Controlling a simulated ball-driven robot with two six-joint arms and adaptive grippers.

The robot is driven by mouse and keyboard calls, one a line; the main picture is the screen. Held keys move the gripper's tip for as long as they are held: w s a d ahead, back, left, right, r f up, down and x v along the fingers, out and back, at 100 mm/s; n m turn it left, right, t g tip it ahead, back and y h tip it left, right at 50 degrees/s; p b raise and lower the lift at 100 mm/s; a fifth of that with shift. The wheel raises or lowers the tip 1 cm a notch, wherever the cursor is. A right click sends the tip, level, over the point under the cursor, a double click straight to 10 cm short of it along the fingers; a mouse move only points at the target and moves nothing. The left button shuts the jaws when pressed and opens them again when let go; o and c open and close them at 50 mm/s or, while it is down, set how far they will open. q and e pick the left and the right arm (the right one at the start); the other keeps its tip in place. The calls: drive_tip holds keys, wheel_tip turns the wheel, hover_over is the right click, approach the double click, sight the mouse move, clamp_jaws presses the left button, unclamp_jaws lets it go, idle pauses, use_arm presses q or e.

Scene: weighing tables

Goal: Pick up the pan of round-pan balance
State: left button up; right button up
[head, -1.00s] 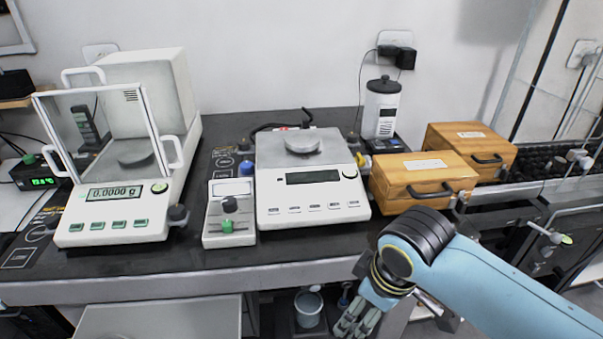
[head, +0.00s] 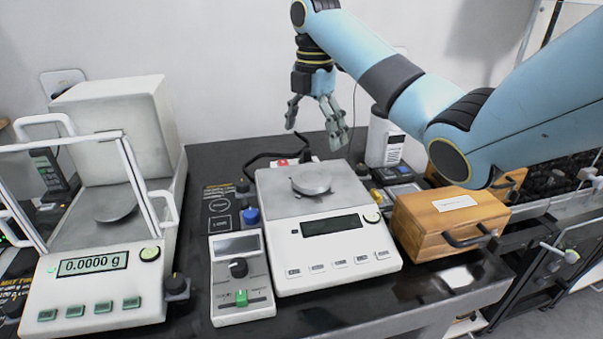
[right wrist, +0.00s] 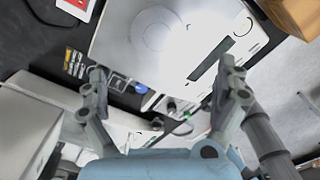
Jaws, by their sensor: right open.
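The round-pan balance (head: 335,262) is the white scale in the middle of the black bench. Its round grey pan (head: 311,180) rests on the grey top plate. My right gripper (head: 316,130) is open and empty, above and behind the pan, with its fingers pointing down. In the right wrist view, the pan (right wrist: 157,31) shows pale in strong glare beyond the spread fingertips (right wrist: 162,80), apart from them. My left gripper is not in view.
An enclosed balance (head: 110,262) stands at the left, with a small control box (head: 240,300) between the two balances. A wooden box (head: 440,222) stands close on the right. A white-and-grey device (head: 378,140) stands behind, partly hidden by my arm.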

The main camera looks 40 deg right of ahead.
drive_tip(key=b, duration=0.1)
hover_over(309, 178)
drive_tip(key=f, duration=0.5)
drive_tip(key=shift+s+d, duration=0.2)
drive_tip(key=shift+d, duration=0.05)
drive_tip(key=f, duration=0.5)
drive_tip(key=shift+w+a+f, duration=0.15)
drive_tip(key=shift+a+f, duration=0.05)
drive_tip(key=shift+f, duration=0.05)
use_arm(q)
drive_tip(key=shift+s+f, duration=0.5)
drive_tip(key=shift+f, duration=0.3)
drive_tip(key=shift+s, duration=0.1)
use_arm(e)
drive_tip(key=shift+c, duration=1)
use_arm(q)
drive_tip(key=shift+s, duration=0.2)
use_arm(e)
drive_tip(key=c, duration=0.9)
